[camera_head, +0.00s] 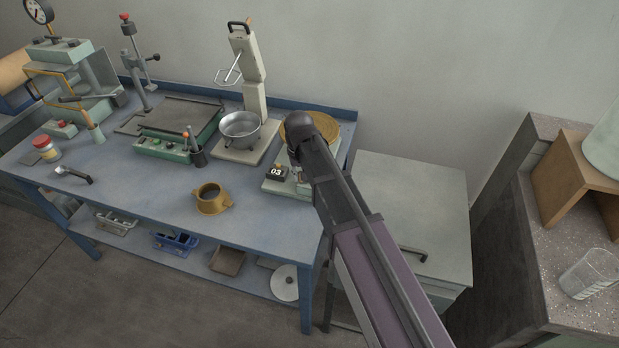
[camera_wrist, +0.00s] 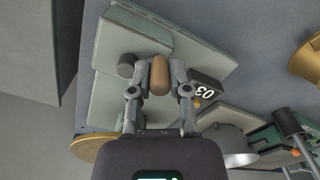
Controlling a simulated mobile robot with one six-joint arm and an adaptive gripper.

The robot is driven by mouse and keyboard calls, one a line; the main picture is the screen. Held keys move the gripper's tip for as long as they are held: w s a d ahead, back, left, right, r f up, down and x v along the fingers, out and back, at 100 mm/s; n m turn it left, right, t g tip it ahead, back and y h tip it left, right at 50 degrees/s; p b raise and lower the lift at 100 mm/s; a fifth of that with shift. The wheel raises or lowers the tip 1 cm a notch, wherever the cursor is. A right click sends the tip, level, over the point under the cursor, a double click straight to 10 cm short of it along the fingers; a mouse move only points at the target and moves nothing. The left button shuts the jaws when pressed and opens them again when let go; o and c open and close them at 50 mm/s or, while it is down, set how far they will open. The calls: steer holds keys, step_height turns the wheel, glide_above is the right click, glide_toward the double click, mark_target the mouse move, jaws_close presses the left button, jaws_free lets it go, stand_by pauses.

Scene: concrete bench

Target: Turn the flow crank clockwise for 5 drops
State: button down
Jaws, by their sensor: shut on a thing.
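A pale green device (camera_head: 272,188) with a dark counter box (camera_head: 277,172) reading 03 stands at the right end of the blue bench. My gripper (camera_wrist: 156,78) is over the device in the wrist view, its two fingers shut around a brown, rounded crank knob (camera_wrist: 160,80). A short grey cylinder (camera_wrist: 126,66) sits just left of the knob, near the left finger. The counter also shows in the wrist view (camera_wrist: 207,91), right of the fingers. My arm hides most of the device in the head view. No drops can be made out.
A round brown sieve or disc (camera_head: 297,121) lies behind the device. A metal bowl (camera_head: 239,128) stands to its left, and a brass ring-shaped part (camera_head: 210,199) sits at the bench front. A grey cabinet (camera_head: 420,190) stands right of the bench.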

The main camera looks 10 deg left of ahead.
steer(key=shift+w+a, duration=0.3)
steer(key=shift+w, duration=0.1)
steer(key=shift+w+a, duration=0.15)
steer(key=shift+w, duration=1)
steer(key=shift+d, duration=0.2)
